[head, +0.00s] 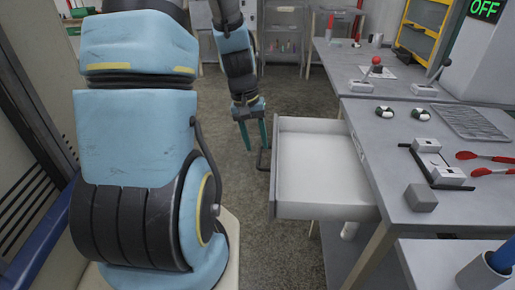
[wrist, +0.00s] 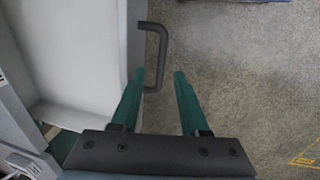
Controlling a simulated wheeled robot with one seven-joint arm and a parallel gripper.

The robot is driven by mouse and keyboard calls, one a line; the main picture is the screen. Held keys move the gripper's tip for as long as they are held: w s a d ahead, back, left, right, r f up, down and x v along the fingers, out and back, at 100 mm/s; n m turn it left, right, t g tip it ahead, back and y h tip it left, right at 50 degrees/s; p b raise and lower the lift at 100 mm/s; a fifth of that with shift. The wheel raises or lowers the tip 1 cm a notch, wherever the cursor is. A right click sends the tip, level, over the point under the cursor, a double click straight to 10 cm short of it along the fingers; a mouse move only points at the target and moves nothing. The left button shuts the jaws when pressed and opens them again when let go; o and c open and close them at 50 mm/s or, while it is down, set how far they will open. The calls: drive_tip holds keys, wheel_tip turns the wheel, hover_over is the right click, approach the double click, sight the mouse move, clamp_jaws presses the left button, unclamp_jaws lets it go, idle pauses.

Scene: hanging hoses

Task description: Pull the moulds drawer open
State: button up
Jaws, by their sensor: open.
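The drawer (head: 318,170) stands pulled out from under the grey workbench, and its light inside looks empty. Its dark bar handle (head: 262,160) is on the front panel, on the left side in the head view. In the wrist view the handle (wrist: 158,50) sticks out from the drawer front (wrist: 135,50). My gripper (head: 255,143) is at the handle, pointing down. In the wrist view its green fingers (wrist: 158,80) are apart, with the end of the handle close to the left finger. I cannot tell whether they touch. No label shows on the drawer.
The workbench top (head: 380,185) carries a grey block (head: 421,198), red-handled tools (head: 490,163) and a ridged tray (head: 468,122). A second bench (head: 345,65) stands behind. Bare floor (head: 285,245) lies left of and in front of the drawer. A wall panel is close at the left.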

wheel_tip(320, 180, up, 8)
drive_tip(key=a, duration=0.1)
drive_tip(key=shift+a+f, duration=0.15)
drive_tip(key=shift+a, duration=0.05)
drive_tip(key=s+a+r+t+y, duration=0.1)
drive_tip(key=s+a, duration=0.5)
drive_tip(key=a, duration=0.1)
drive_tip(key=shift+s+r+t+y, duration=0.3)
drive_tip(key=shift+t+y, duration=0.1)
